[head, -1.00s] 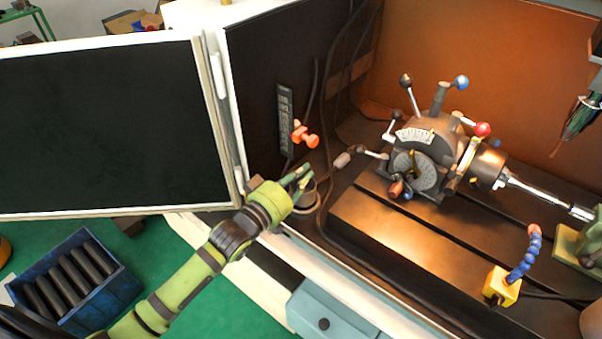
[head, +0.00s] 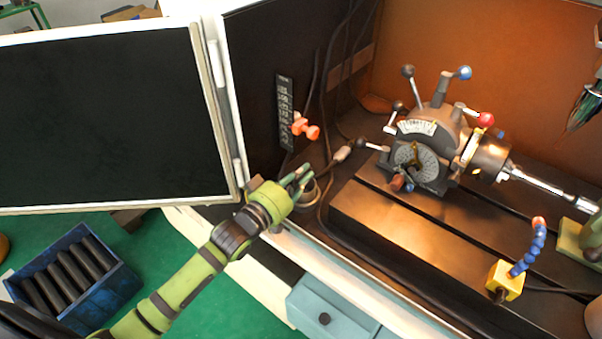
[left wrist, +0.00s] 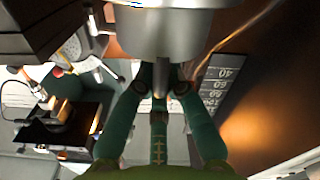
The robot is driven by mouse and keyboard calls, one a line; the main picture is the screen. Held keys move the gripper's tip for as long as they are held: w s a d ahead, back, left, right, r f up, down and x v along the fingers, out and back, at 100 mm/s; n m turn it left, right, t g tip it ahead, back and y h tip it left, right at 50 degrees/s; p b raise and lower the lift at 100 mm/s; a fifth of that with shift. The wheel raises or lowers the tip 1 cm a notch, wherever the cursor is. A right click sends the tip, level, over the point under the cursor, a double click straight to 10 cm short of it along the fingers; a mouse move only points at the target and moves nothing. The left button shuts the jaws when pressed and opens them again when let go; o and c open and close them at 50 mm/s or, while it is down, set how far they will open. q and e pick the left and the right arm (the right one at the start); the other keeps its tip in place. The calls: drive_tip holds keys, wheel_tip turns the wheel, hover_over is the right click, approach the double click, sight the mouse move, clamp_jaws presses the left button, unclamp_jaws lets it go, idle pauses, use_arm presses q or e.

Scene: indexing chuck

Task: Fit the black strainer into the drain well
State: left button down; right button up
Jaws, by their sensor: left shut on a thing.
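My left gripper (head: 299,179) reaches into the front left corner of the machine and points at a round grey cup, the drain well (head: 308,194). In the left wrist view its green fingers (left wrist: 160,82) are closed around a narrow upright stem (left wrist: 160,84), which I take for the strainer's. Beyond the stem is a wide silver-grey cylinder (left wrist: 160,35); I cannot tell whether it is the well or part of the strainer. The strainer's body is hidden in the head view, so its seating cannot be told. My right gripper is not in view.
A grey indexing chuck (head: 422,160) with coloured lever knobs stands on the slotted bed to the right. An orange knob (head: 305,130) and black cables are close behind the gripper. A black-paned door (head: 110,120) stands open at left. A blue crate (head: 75,275) is on the floor.

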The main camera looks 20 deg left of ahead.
use_arm(q)
drive_tip(key=shift+f, duration=0.25)
drive_tip(key=c, duration=1.2)
unclamp_jaws()
drive_tip(key=v, duration=1.2)
